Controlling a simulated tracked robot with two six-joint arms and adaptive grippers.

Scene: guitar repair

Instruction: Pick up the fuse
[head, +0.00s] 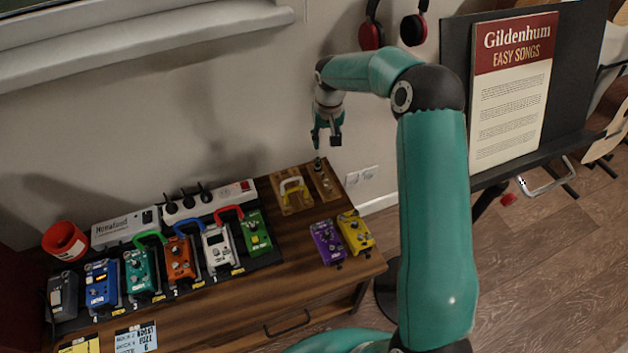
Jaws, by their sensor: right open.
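My right gripper (327,141) is open and points down above the back right of the wooden cabinet (232,318). A small dark upright piece (318,163) stands just below it, at the back end of a narrow wooden block (326,182). Small light and metallic parts sit on that block. I cannot tell which of these small parts is the fuse. The gripper appears empty and a little above the dark piece. My left gripper is out of view.
A wooden block with a yellow cable (293,186) lies left of the narrow block. A purple pedal (327,242) and yellow pedal (355,232) sit in front. Several pedals, a white power strip (208,202) and a red cup (65,241) are left. A music stand (457,70) is right.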

